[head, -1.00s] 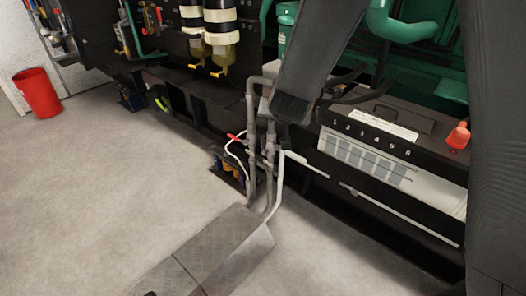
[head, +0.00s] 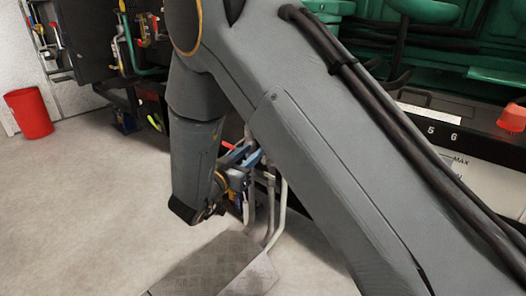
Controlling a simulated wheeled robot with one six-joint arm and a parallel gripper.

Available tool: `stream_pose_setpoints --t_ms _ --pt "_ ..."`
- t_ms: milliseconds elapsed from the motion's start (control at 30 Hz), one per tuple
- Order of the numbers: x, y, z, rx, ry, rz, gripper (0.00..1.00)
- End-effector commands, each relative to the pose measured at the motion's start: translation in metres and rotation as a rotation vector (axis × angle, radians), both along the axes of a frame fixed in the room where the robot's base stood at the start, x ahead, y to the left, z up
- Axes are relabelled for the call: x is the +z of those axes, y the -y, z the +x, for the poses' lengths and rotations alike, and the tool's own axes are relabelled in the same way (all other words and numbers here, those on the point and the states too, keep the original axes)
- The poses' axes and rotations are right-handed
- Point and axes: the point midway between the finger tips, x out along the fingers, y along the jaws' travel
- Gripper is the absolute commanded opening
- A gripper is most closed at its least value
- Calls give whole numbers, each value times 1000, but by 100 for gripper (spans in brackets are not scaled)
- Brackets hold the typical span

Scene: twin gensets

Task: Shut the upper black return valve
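I cannot make out the upper black return valve; my arm covers much of the pipe cluster. The grey vertical pipes (head: 282,205) rise from the floor plate, and their upper parts are hidden behind my arm. My gripper (head: 246,161), with blue and grey parts, is at the upper part of the pipes, partly hidden by my wrist. I cannot tell whether it touches anything or how far its fingers are apart.
A metal floor plate (head: 215,268) lies below the pipes. A red bin (head: 29,114) stands at the far left by the wall. The green engine (head: 420,45) and a white tank with a red cap (head: 511,118) are behind my arm at right. Floor at left is clear.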

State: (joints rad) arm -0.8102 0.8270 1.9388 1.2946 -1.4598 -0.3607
Motion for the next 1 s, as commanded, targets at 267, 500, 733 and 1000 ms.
stream_pose_setpoints --t_ms 267,500,733,1000 --pt "-2 16 30 -6 5 -1 31" --pt "-2 30 59 -5 3 0 31" --pt "0 35 68 -3 4 -2 31" --pt "0 34 68 -3 4 -2 19"
